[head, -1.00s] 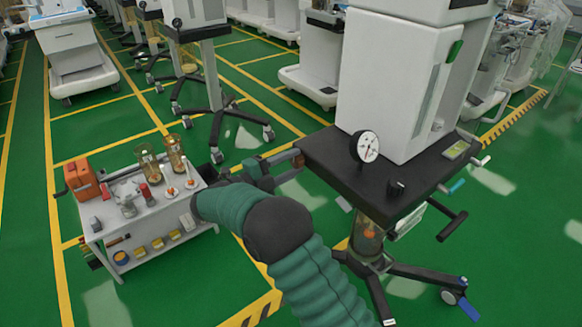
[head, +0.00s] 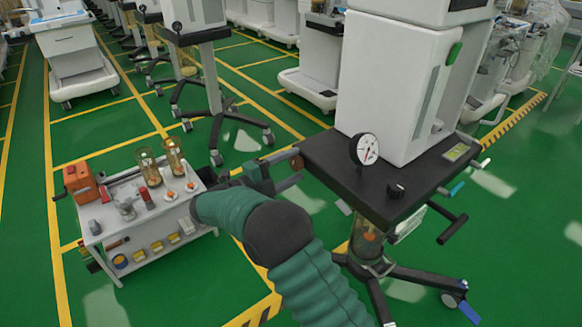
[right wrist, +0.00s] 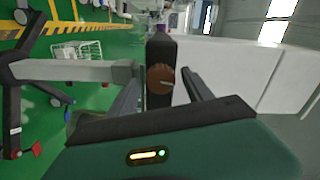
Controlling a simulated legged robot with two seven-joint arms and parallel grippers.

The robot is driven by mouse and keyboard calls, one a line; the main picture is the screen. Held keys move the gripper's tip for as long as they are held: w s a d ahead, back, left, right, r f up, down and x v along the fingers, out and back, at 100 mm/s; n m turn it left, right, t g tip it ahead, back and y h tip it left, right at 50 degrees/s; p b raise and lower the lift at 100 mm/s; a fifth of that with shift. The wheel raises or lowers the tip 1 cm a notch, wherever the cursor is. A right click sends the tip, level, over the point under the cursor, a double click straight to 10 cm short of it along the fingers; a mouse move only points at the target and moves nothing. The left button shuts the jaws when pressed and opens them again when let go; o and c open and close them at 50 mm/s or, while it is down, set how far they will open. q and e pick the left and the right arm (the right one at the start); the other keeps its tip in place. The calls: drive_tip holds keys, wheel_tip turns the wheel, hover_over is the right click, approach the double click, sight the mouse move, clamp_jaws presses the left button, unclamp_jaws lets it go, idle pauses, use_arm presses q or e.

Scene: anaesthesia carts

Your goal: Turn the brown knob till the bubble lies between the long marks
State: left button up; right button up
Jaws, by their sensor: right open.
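The brown knob (head: 297,162) is on the left edge of the dark cart top. My right gripper (head: 285,166) is at that edge. In the right wrist view its open fingers (right wrist: 161,85) lie on either side of the knob; I cannot tell whether they touch it. A small yellow-green vial (head: 456,151) is set in the right part of the cart top. Its bubble and marks are too small to read. My left gripper is out of view.
A white-faced dial gauge (head: 366,149) and a black knob (head: 396,190) are on the dark cart top (head: 340,181), in front of a tall white cabinet (head: 390,85). A low white trolley (head: 150,213) with tools and jars stands left. Green floor lies between.

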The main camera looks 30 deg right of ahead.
drive_tip(key=s+a+p, duration=0.1)
drive_tip(key=a+p, duration=0.2)
drive_tip(key=a, duration=1.4)
drive_tip(key=shift+s, duration=0.15)
